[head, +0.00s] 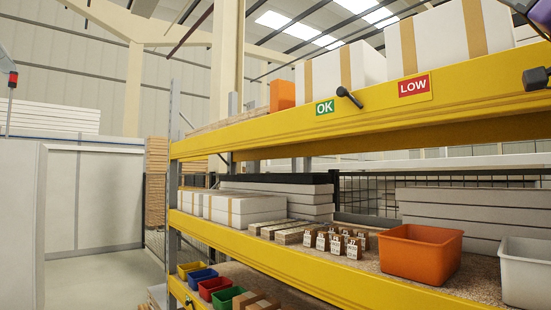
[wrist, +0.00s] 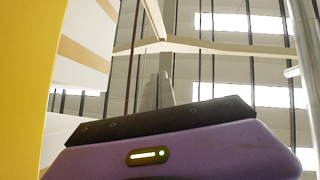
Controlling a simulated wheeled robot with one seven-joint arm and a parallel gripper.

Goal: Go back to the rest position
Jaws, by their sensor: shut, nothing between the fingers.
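My gripper (wrist: 162,120) shows at the bottom of the wrist view as a purple housing with a small lit indicator and a dark bar across its far edge. It is shut and nothing is held. The wrist view looks up past it to the roof beams and bright windows, with a yellow surface close at the left. My gripper does not show clearly in the head view.
A yellow shelf rack (head: 290,262) fills the right side, with OK (head: 325,107) and LOW (head: 414,86) signs on its upper beam. An orange bin (head: 420,252) and a white bin (head: 526,272) stand on the middle shelf. Open floor (head: 100,280) shows at left.

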